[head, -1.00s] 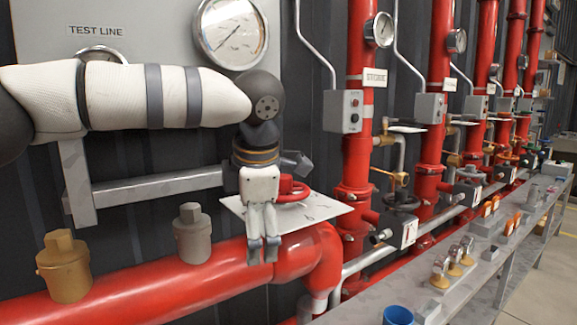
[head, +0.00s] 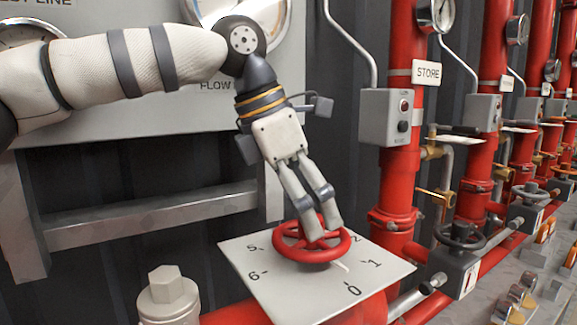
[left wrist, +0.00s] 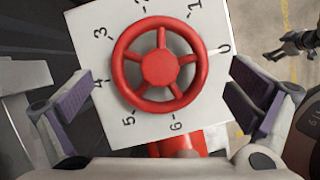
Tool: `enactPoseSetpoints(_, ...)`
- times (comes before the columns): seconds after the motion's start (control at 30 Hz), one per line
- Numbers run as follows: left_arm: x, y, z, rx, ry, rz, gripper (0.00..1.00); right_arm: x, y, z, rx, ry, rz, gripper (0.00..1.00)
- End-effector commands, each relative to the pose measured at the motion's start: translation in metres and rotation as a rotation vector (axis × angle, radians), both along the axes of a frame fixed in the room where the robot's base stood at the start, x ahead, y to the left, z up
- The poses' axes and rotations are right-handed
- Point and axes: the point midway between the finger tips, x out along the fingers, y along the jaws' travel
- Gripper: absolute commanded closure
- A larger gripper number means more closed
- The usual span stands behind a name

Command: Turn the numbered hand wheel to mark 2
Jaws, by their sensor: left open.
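The red hand wheel (head: 311,243) sits on a tilted white plate (head: 262,272) numbered 0 to 6. In the left wrist view the whole wheel (left wrist: 158,67) shows face-on with its spokes, and a pale pointer line lies close to the 0 mark. Mark 2 (head: 357,239) is beyond the wheel in the head view.
A grey panel with gauges (head: 150,100) and a metal bracket (head: 150,220) are behind my left arm. A grey capped fitting (head: 168,297) stands left of the plate. Red vertical pipes (head: 400,180) and a grey switch box (head: 389,117) are close on the right.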

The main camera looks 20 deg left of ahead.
Motion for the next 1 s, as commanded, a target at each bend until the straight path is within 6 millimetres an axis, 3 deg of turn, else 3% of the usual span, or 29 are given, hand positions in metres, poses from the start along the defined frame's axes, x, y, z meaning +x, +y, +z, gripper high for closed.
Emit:
enactPoseSetpoints(0.2, 0.005, -0.007, -0.020, 0.001, -0.001, 0.001, 0.00, 0.002, 0.000, 0.001, 0.000, -0.007, 0.000, 0.27)
enactPoseSetpoints(0.47, 0.006, -0.008, -0.023, 0.001, -0.001, 0.001, 0.00, 0.002, 0.000, 0.001, 0.000, -0.007, 0.000, 0.27)
enactPoseSetpoints(0.87, 0.007, -0.006, -0.026, 0.007, 0.002, 0.002, 0.88, 0.001, 0.000, 0.001, 0.000, -0.004, 0.000, 0.27)
enactPoseSetpoints(1.0, 0.007, -0.006, -0.030, 0.010, 0.010, 0.001, 1.00, 0.000, 0.000, 0.000, 0.000, -0.001, 0.000, 0.27)
